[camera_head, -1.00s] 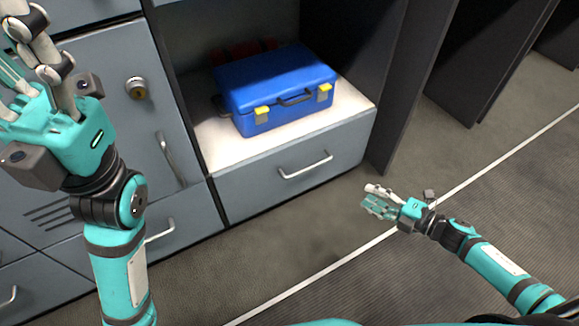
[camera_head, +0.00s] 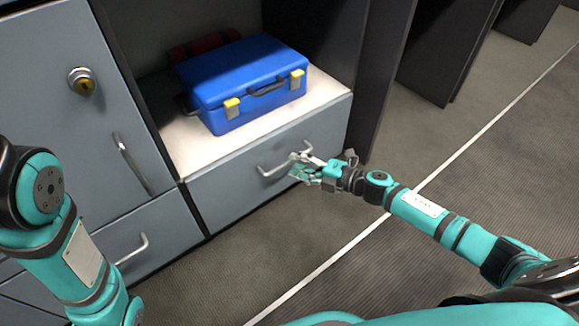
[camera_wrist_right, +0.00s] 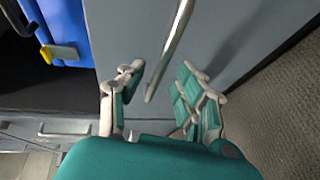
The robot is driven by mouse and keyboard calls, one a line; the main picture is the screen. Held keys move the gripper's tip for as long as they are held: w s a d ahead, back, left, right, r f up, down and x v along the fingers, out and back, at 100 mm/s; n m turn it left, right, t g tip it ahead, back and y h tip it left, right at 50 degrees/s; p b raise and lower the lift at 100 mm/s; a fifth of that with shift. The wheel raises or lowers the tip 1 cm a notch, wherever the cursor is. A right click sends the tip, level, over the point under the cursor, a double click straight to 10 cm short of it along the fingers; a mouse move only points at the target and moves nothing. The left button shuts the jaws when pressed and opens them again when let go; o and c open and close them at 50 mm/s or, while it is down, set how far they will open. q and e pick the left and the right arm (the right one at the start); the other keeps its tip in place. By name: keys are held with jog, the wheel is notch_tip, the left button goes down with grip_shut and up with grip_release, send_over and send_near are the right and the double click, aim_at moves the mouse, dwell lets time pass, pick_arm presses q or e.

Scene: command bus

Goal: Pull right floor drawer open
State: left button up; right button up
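The right floor drawer (camera_head: 228,196) is a grey front below the white shelf, and it looks closed. Its silver bar handle (camera_head: 272,171) runs across the upper part of the front. My right gripper (camera_head: 302,166) is at the right end of this handle in the head view. In the right wrist view my right gripper (camera_wrist_right: 158,82) is open, with the handle (camera_wrist_right: 172,48) between its spread fingers and no clear grip on it. My left arm shows at the left of the head view, but its gripper is out of frame.
A blue case (camera_head: 245,85) with yellow latches sits on the white shelf (camera_head: 190,150) above the drawer. A locked grey door (camera_head: 60,110) and another drawer (camera_head: 150,232) are to the left. Dark upright panels stand at the right. The floor before the drawer is clear.

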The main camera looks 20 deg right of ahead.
aim_at(291, 162)
jog(key=shift+b+x, duration=0.4)
jog(key=shift+x, duration=1.2)
grip_shut()
